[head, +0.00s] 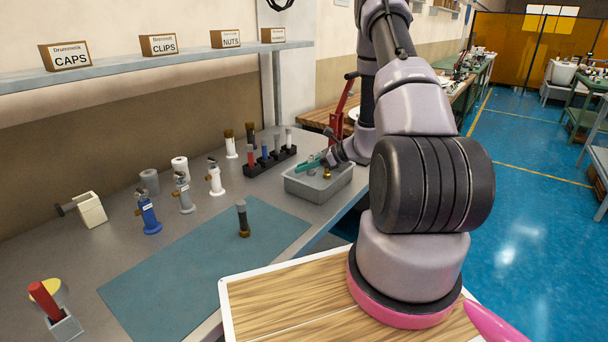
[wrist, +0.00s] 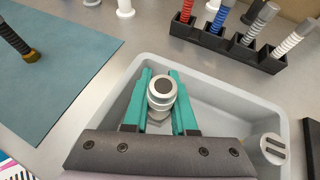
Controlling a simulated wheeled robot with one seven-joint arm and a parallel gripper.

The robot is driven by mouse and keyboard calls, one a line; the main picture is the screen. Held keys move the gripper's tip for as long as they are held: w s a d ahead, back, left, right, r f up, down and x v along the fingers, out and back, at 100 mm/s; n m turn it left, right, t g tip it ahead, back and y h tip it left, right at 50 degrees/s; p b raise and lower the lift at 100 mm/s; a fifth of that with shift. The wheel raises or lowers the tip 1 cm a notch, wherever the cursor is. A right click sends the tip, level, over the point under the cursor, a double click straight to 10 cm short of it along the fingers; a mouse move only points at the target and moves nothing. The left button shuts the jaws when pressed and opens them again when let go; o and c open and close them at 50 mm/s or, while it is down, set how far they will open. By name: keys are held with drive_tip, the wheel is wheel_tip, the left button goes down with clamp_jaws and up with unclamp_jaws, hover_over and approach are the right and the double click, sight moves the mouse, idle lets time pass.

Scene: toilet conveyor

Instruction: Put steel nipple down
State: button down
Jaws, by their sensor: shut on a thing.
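My gripper (wrist: 160,76) has teal fingers and is shut on a round silver fitting with a dark centre, which I take for the steel nipple (wrist: 162,87). The nipple stands end-on to the wrist camera between the fingers. It is above or inside the grey tray (wrist: 115,98); I cannot tell whether it touches the floor. In the head view my gripper (head: 312,163) is over the left part of the tray (head: 318,192), and the nipple cannot be made out there.
A black rack (head: 270,162) with several coloured-handled tools stands just behind the tray. A teal mat (head: 190,275) with a dark brass-based tool (head: 243,218) lies to the left. Several upright fittings, including a blue one (head: 147,213), stand beyond the mat. Much of the mat is bare.

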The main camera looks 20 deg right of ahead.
drive_tip(key=shift+f, duration=1.25)
drive_tip(key=shift+f, duration=0.4)
drive_tip(key=shift+f, duration=0.25)
drive_tip(key=c, duration=0.7)
unclamp_jaws()
drive_tip(key=shift+s, duration=0.1)
